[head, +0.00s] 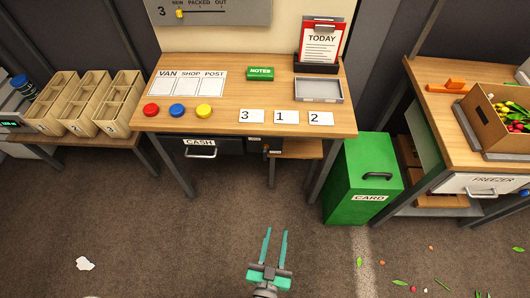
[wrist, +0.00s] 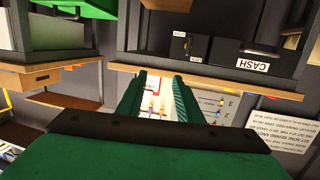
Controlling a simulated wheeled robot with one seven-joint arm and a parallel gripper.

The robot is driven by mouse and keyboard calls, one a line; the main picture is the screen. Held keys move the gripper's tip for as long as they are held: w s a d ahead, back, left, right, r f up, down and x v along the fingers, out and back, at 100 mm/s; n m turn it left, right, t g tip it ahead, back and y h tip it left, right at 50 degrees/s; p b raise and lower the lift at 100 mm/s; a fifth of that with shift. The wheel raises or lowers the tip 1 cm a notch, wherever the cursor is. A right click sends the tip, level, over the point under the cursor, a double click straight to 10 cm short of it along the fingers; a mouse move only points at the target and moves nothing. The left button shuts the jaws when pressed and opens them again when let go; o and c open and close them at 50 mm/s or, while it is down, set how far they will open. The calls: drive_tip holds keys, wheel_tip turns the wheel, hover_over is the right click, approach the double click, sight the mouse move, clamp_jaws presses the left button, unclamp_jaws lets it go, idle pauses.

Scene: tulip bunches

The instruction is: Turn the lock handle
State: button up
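My gripper (head: 276,231) is open and empty, its two teal fingers apart, low over the carpet in front of the desk. In the wrist view its dark green fingers (wrist: 159,77) also stand apart with nothing between them. A black drawer labelled CASH (head: 199,147) with a pale bar handle (head: 201,155) hangs under the desk, beyond my gripper. It shows upside down in the wrist view (wrist: 275,52). A smaller dark unit (head: 258,145) with small labels sits right of it.
The desk (head: 180,65) holds coloured buttons, number cards and a tray (head: 318,89). Wooden crates (head: 90,100) are at left. Carpet before the desk is mostly clear; scraps lie at right.

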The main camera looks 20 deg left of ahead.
drive_tip(key=w+a+f+y, duration=0.1)
drive_tip(key=w+a+f, duration=0.1)
drive_tip(key=w, duration=0.3)
drive_tip(key=w+a+f, duration=0.2)
drive_tip(key=w+a, duration=0.1)
drive_tip(key=w, duration=0.2)
drive_tip(key=n+t+y, duration=0.1)
drive_tip(key=n+y, duration=0.1)
approach(265, 155)
drive_tip(key=x, duration=1.1)
drive_tip(key=shift+r, duration=0.15)
clamp_jaws()
